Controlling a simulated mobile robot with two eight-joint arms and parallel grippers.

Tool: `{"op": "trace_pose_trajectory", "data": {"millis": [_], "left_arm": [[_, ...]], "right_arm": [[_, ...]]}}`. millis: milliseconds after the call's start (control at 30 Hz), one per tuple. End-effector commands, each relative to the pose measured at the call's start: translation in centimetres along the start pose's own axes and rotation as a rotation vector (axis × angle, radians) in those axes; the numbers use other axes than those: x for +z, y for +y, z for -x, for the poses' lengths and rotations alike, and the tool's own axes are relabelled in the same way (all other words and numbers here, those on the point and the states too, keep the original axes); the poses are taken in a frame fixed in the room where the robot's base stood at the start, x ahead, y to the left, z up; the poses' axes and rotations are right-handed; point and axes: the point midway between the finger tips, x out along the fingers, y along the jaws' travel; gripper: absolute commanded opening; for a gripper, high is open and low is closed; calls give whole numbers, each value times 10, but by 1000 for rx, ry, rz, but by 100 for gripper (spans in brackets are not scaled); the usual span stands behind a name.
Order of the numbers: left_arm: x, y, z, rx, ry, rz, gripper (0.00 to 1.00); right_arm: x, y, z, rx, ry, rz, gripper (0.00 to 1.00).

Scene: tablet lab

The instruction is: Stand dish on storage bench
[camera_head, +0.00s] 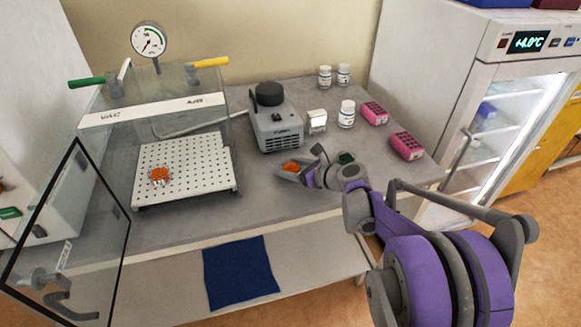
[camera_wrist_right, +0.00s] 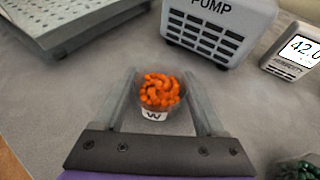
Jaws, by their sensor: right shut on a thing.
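My right gripper (camera_head: 288,172) is low over the grey bench top (camera_head: 258,190), in front of the pump. It is shut on a small dish of orange tablets (camera_head: 291,167). The right wrist view shows this dish (camera_wrist_right: 153,114) upright between the two fingers, with a "W" on its front. I cannot tell whether its base touches the bench. A second dish with orange pieces (camera_head: 159,176) stands on the perforated shelf inside the vacuum chamber. My left gripper is not in view.
The pump (camera_head: 277,128) stands just behind the gripper, with a small display unit (camera_head: 316,121) and white bottles (camera_head: 346,114) to its right. Pink racks (camera_head: 405,146) lie at the right. The chamber door (camera_head: 75,240) stands open. A dark green item (camera_head: 346,158) is beside my wrist.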

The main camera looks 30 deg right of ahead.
Motion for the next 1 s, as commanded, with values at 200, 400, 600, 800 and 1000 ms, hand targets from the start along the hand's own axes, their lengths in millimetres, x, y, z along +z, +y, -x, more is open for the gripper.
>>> {"op": "trace_pose_trajectory", "data": {"millis": [200, 400, 600, 800, 1000], "left_arm": [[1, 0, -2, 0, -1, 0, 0], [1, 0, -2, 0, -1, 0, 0], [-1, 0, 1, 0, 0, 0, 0], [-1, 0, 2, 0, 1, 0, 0], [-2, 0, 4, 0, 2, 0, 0]], "right_arm": [[-2, 0, -1, 0, 0, 0, 97], [-2, 0, -1, 0, 0, 0, 100], [1, -1, 9, -2, 0, -1, 100], [1, -2, 49, -5, 1, -1, 100], [1, -1, 91, -4, 0, -2, 100]]}}
